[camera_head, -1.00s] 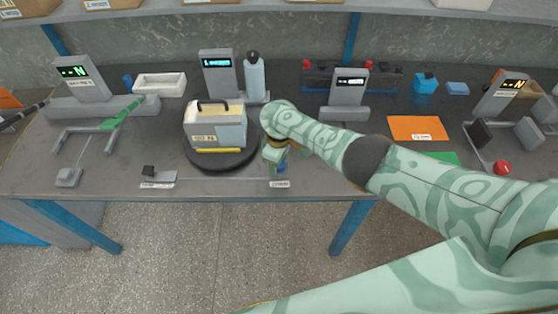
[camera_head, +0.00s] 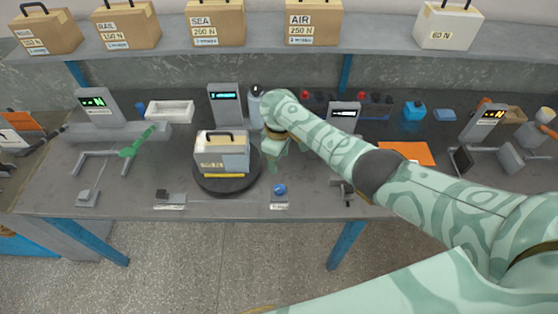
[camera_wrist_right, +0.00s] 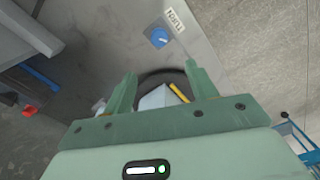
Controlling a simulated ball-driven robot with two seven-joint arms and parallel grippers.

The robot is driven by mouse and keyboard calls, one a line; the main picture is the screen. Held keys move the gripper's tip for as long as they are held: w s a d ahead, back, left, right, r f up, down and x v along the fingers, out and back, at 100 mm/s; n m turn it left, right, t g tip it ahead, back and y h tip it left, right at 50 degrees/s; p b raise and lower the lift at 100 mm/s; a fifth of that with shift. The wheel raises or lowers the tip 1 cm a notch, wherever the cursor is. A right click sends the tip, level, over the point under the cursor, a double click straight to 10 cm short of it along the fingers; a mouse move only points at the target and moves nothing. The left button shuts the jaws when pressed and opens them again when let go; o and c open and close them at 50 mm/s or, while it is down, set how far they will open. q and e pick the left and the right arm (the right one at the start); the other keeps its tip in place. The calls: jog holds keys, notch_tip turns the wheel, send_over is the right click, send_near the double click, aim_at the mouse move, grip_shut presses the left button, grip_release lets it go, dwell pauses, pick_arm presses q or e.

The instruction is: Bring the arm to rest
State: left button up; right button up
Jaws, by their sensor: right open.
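My right arm (camera_head: 345,150) reaches in from the right over the bench (camera_head: 110,196). Its gripper (camera_head: 279,152) hangs in the air just right of a case with a black handle (camera_head: 222,153), which stands on a dark round turntable (camera_head: 222,189). In the right wrist view the two green fingers (camera_wrist_right: 160,74) are apart with nothing gripped between them. A pale block-like part of the case (camera_wrist_right: 155,98) and the turntable rim show beyond them. My left gripper is not in view.
A blue knob (camera_head: 279,189) sits at the bench's front, also in the wrist view (camera_wrist_right: 159,38). Display stands (camera_head: 225,104), a bottle (camera_head: 255,106) and an orange sheet (camera_head: 408,153) stand or lie behind and right. Labelled boxes (camera_head: 215,22) line the shelf above.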

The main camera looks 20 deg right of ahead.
jog(key=shift+a, duration=0.1)
dwell(0.5)
jog(key=s+d+f+t, duration=0.1)
jog(key=s+f+t, duration=0.25)
jog(key=s, duration=0.95)
jog(key=s+d+r+m+t+h, duration=0.2)
jog(key=s+d+r+t+h, duration=0.25)
jog(key=s+d+r, duration=0.95)
jog(key=s+a+f+g+y+b, duration=0.1)
jog(key=s+a+f+g+b, duration=0.15)
jog(key=f, duration=1.35)
jog(key=s+a+f+g+y+b, duration=0.15)
jog(key=f+b, duration=0.25)
jog(key=f, duration=1.2)
jog(key=s+f+m+g+y+b, duration=0.2)
jog(key=s+f+b, duration=0.4)
jog(key=s+f, duration=1.4)
notch_tip(320, 180, down, 4)
jog(key=shift+a+r+m+g, duration=0.1)
jog(key=shift+a+m+g, duration=0.3)
jog(key=shift+m, duration=0.6)
